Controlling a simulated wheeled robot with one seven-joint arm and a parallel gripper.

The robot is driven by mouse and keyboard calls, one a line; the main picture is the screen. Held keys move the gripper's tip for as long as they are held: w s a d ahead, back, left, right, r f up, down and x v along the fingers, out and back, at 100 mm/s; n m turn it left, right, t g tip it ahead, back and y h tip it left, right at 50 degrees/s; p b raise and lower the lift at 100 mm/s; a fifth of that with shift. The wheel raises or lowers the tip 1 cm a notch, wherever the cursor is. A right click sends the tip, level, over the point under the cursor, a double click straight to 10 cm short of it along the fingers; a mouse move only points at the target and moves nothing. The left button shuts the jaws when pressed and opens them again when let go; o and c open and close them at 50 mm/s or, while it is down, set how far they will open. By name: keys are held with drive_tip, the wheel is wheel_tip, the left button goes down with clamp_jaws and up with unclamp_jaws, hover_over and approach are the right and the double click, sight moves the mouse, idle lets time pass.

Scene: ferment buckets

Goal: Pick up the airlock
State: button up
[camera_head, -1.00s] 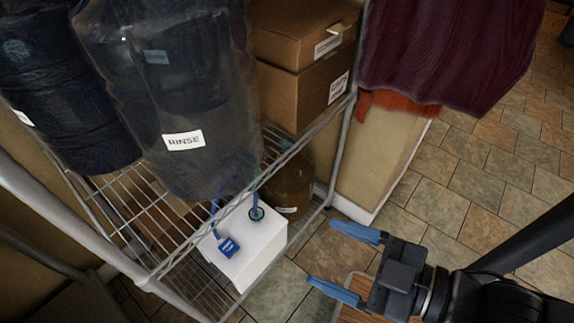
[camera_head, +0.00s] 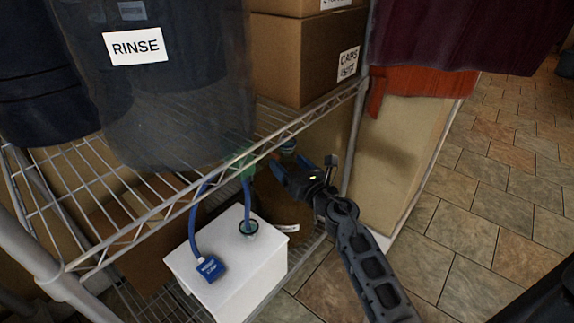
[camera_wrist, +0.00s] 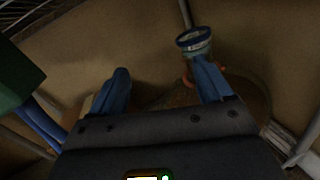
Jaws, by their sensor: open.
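The airlock, a small clear cylinder with a blue cap (camera_wrist: 194,38), stands upright above the brown jug in the wrist view. An orange-red ring shows low beside it. In the head view its blue top (camera_head: 288,146) shows just under the shelf edge. The brown glass jug (camera_head: 292,213) stands on the lower level, partly hidden by the white box and my arm. My gripper (camera_head: 285,168) is open and empty, with blue fingers, close to the airlock. In the wrist view my gripper (camera_wrist: 165,80) has the airlock beyond its right finger, which hides its lower part. Contact cannot be told.
The wire shelf (camera_head: 110,245) runs just above the jug, carrying the RINSE bucket (camera_head: 165,110) and cardboard boxes (camera_head: 300,60). A white box (camera_head: 235,275) with blue hoses and a green part (camera_head: 240,160) stands left of the jug. Tiled floor at right is open.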

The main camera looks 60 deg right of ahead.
sight(291, 146)
drive_tip(key=d, duration=0.1)
drive_tip(key=d+n, duration=0.1)
drive_tip(key=d, duration=0.1)
drive_tip(key=d+f+n+b, duration=0.1)
drive_tip(key=d, duration=0.1)
drive_tip(key=shift+w+d+h, duration=0.15)
drive_tip(key=shift+d+h, duration=0.1)
drive_tip(key=shift+h, duration=0.15)
drive_tip(key=b+x, duration=0.1)
drive_tip(key=x, duration=0.6)
drive_tip(key=shift+d, duration=0.35)
drive_tip(key=c, duration=1.1)
drive_tip(key=shift+c, duration=0.2)
